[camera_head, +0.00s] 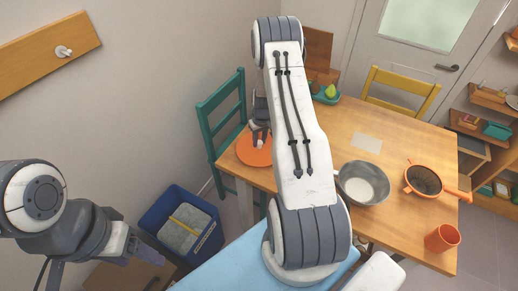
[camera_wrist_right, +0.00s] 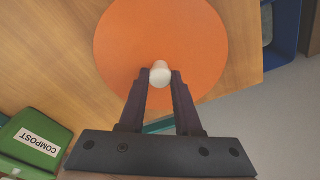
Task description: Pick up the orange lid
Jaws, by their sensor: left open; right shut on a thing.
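The orange lid (camera_head: 254,150) is a flat disc at the left edge of the wooden table. In the right wrist view the orange lid (camera_wrist_right: 160,35) has a pale round knob (camera_wrist_right: 160,74). My right gripper (camera_wrist_right: 160,78) is shut on this knob from above. In the head view my right gripper (camera_head: 261,136) is over the lid, partly hidden by my own arm. I cannot tell whether the lid touches the table. My left gripper (camera_head: 130,248) is open and empty at the lower left, away from the table.
A metal bowl (camera_head: 363,184), an orange strainer (camera_head: 424,180) and an orange cup (camera_head: 443,238) stand on the table (camera_head: 395,135). A green compost container (camera_wrist_right: 36,142) is near the lid. A teal chair (camera_head: 222,112) and blue bin (camera_head: 160,215) stand left of the table.

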